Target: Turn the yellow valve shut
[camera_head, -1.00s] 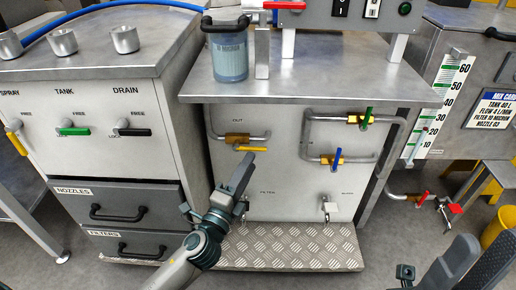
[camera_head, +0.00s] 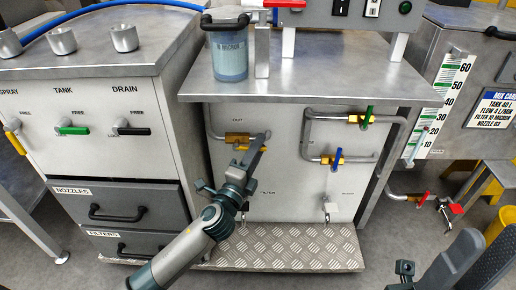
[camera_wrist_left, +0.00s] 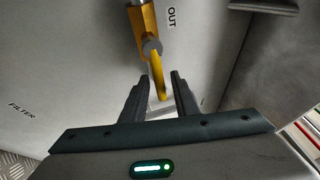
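The yellow valve has a brass body (camera_head: 237,138) on the pipe by the OUT label, and its yellow lever (camera_head: 241,149) runs sideways, partly hidden behind my gripper. In the left wrist view the yellow lever (camera_wrist_left: 157,70) reaches down from the brass body (camera_wrist_left: 143,25) to between the fingers. My left gripper (camera_head: 262,142) is at the lever's right end. In the wrist view the left gripper (camera_wrist_left: 161,76) is open, with a finger on each side of the lever and gaps visible. Part of my right gripper (camera_head: 450,268) shows at the lower right; its opening is unclear.
Green (camera_head: 366,117) and blue (camera_head: 337,159) valves sit on pipes to the right. A blue filter canister (camera_head: 229,55) stands above the yellow valve. A tread-plate step (camera_head: 290,247) juts out below. Another yellow lever (camera_head: 16,143) is on the left cabinet.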

